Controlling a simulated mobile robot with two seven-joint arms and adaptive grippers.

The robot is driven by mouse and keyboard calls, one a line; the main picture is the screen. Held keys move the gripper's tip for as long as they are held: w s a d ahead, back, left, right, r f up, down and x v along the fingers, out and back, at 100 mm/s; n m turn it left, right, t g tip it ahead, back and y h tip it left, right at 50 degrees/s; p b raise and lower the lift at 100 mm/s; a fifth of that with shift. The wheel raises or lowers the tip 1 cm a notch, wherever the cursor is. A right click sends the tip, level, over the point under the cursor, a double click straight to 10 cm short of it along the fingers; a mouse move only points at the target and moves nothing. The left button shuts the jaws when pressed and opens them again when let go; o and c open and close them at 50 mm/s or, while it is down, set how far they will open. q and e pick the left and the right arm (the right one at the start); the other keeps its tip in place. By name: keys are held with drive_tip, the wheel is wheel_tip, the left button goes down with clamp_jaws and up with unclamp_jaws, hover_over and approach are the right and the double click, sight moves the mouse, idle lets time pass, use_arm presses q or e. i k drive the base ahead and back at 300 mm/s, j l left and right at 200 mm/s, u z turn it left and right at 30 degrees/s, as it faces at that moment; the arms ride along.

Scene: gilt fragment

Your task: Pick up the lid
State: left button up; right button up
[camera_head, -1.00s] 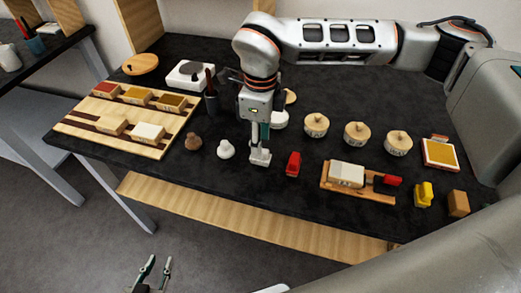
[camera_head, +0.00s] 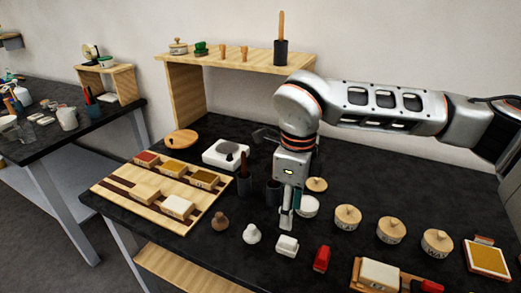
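A small round wooden lid with a knob (camera_head: 317,185) lies on the dark table, just behind a white round pot (camera_head: 308,207). Three white jars (camera_head: 347,218) with wooden knobbed lids stand in a row to the right. My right gripper (camera_head: 287,222) points down in front and to the left of the white pot, apart from the small lid. I see it edge-on, so its finger opening is unclear. No object shows in it. My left gripper is out of view.
A white block (camera_head: 287,245), a white knobbed piece (camera_head: 251,233) and a red block (camera_head: 321,258) stand near the gripper. A wooden tray (camera_head: 126,201) lies left; a shelf (camera_head: 240,63) stands behind. The back right table is clear.

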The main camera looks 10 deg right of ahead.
sight(316, 185)
drive_tip(key=k, duration=1)
